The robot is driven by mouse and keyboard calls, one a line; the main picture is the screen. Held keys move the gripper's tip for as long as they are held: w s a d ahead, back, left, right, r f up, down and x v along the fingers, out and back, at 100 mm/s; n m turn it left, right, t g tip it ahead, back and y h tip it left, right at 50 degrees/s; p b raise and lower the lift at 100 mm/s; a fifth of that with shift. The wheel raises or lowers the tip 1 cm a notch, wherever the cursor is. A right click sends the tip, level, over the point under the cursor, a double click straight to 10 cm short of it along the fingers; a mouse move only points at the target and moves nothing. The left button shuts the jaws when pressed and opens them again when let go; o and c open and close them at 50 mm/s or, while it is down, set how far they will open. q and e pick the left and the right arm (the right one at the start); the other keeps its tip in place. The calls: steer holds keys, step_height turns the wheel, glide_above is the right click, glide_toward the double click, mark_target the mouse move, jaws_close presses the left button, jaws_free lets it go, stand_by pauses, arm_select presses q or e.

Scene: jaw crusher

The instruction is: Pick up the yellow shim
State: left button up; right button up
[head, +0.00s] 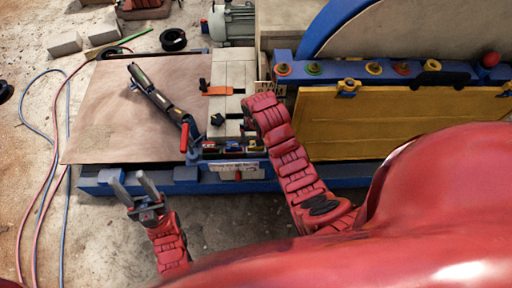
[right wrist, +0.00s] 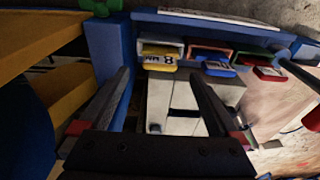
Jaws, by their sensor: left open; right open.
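The yellow shim (right wrist: 158,65) shows in the right wrist view, marked "8 MM". It sits in the leftmost slot of a small rack, with its end sticking out. My right gripper (right wrist: 160,78) is open and empty, its two fingers pointing toward the rack. The shim lies ahead between the lines of the fingers, apparently not gripped; contact cannot be told. In the head view my right forearm reaches up beside the rack, and its fingers are hidden. My left gripper (head: 135,188) is open and empty at the lower left, in front of the blue frame.
A blue shim (right wrist: 218,68) and a red shim (right wrist: 268,73) sit in neighbouring slots. A blue post (right wrist: 116,50) stands left of the yellow shim. A yellow panel (head: 370,120) is at the right in the head view. A brown plate (head: 110,125) lies left.

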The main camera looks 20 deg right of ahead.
step_height(320, 180, down, 3)
steer(key=shift+r+p, duration=0.1)
steer(key=shift+p, duration=0.75)
steer(key=shift+w+f, duration=0.15)
steer(key=shift+f, duration=0.7)
jaws_close()
